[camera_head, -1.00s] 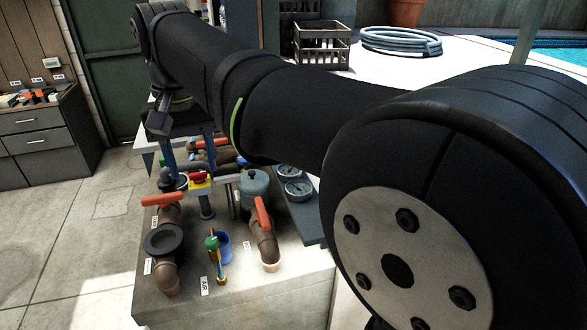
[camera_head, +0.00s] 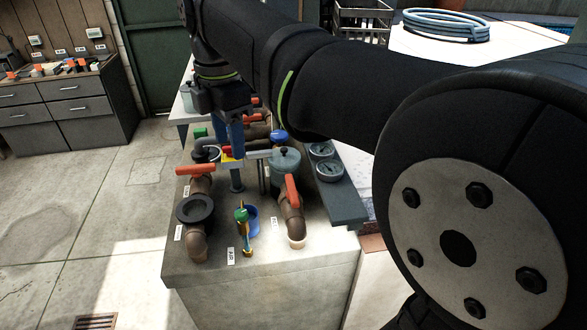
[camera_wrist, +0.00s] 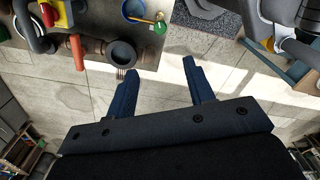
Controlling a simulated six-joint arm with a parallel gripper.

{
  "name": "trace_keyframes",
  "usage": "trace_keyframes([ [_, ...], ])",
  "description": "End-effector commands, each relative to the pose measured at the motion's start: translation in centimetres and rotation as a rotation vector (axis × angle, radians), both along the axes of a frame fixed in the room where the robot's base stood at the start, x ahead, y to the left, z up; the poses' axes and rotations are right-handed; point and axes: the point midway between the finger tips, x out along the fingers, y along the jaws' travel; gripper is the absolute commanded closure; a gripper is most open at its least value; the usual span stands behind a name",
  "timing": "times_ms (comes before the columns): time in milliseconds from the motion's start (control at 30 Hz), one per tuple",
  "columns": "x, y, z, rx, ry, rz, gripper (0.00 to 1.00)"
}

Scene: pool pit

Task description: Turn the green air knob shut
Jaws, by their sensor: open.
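The green air knob (camera_head: 241,215) sits on top of a short brass valve at the front of the concrete block, behind a tag reading AIR (camera_head: 232,256). It also shows at the top of the wrist view (camera_wrist: 160,27). My gripper (camera_head: 232,135) is beyond the knob in the head view, above the rear pipes and apart from the knob. In the wrist view my gripper (camera_wrist: 159,67) has its two blue fingers spread with nothing between them. The knob lies beyond the fingertips there.
Brown pipes with red handles (camera_head: 195,170) (camera_head: 292,191) stand either side of the valve. A grey lidded pot (camera_head: 286,168) and gauges (camera_head: 330,171) stand behind right. Open floor lies left.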

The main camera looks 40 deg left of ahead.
Motion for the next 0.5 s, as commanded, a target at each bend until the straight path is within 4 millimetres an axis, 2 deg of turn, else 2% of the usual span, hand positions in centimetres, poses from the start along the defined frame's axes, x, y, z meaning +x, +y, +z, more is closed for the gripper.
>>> trace_keyframes([
  [100, -0.03, -0.01, -0.11, 0.0, 0.0, 0.245, 0.51],
  [300, -0.04, -0.02, -0.25, 0.0, 0.0, 0.582, 0.51],
  [500, -0.05, -0.03, -0.37, 0.0, 0.0, 0.732, 0.51],
])
